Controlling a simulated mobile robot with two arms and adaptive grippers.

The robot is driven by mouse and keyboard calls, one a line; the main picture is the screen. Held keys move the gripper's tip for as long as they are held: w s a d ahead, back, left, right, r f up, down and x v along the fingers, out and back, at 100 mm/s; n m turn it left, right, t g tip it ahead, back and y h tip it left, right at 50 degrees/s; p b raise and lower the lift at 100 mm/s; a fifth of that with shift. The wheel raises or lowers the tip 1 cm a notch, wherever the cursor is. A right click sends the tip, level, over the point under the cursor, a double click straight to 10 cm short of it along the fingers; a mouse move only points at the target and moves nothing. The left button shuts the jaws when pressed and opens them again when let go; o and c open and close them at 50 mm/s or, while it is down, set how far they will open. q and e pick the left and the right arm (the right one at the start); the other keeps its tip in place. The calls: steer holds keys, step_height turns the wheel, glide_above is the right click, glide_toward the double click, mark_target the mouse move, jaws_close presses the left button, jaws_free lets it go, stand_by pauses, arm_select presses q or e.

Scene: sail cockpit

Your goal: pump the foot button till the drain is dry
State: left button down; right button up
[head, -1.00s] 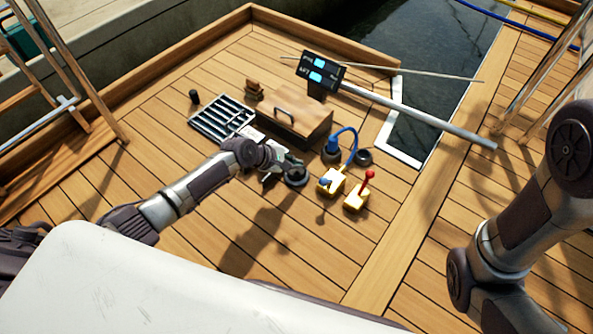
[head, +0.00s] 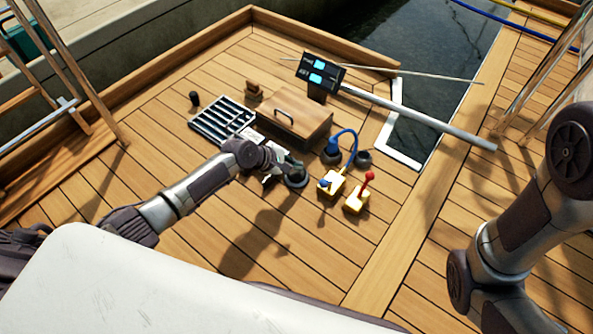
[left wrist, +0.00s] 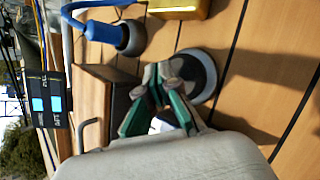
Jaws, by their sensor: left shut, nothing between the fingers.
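The foot button (head: 297,181) is a round dark disc with a grey rim on the wooden deck. It also shows in the left wrist view (left wrist: 207,75). My right gripper is out of view.
A wooden box (head: 295,112) with a handle stands behind the gripper. A blue hose (head: 348,137) arches nearby. The deck in front is clear.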

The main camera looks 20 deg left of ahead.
arm_select(q)
steer(key=shift+f, duration=0.1)
steer(key=shift+f, duration=0.35)
steer(key=shift+f+b, duration=0.4)
steer(key=shift+f, duration=0.3)
stand_by(1.0)
stand_by(0.4)
steer(key=shift+r+p, duration=1.1)
steer(key=shift+p, duration=0.3)
steer(key=shift+r, duration=0.1)
